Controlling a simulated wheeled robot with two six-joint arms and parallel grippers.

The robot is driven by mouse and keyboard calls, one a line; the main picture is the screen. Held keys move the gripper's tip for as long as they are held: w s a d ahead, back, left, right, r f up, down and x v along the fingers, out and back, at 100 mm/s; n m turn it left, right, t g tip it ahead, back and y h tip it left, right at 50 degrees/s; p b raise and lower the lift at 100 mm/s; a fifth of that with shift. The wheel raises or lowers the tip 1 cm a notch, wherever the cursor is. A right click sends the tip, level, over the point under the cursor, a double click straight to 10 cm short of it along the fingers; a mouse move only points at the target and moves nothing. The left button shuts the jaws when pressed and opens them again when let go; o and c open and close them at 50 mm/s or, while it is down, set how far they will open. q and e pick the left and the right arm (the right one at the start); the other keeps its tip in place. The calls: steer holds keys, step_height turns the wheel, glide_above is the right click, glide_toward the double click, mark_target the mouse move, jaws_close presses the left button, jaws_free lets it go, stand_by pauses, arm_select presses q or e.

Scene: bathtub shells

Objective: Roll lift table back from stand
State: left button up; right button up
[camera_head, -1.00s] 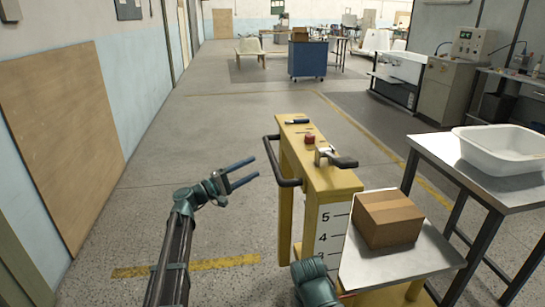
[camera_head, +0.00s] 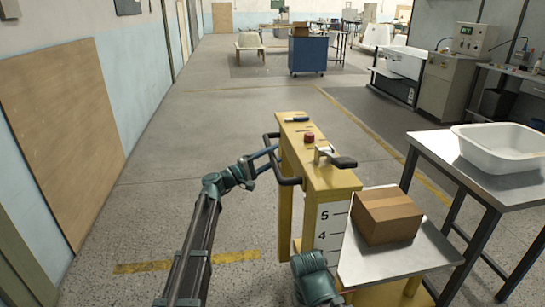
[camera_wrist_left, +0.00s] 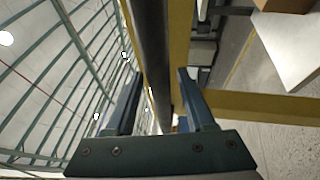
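The yellow lift table (camera_head: 330,178) stands upright in front of me, with a number scale on its side and a metal platform (camera_head: 400,262) bearing a cardboard box (camera_head: 387,218). The metal stand (camera_head: 432,150) is to its right, with a white tub (camera_head: 500,150) on top. My left gripper (camera_head: 271,158) is at the lift table's dark handle (camera_head: 285,180). In the left wrist view, the handle bar (camera_wrist_left: 152,50) runs between the open fingers (camera_wrist_left: 155,75), with visible gaps beside it. A teal joint of my right arm shows at the bottom; its gripper is out of view.
Open concrete floor lies to the left and beyond the lift table. A wooden panel (camera_head: 65,130) is on the left wall. A blue cart (camera_head: 308,55) stands farther back. Work benches and a control cabinet (camera_head: 450,85) are at the back right.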

arm_select(q)
jaws_close()
stand_by(1.2)
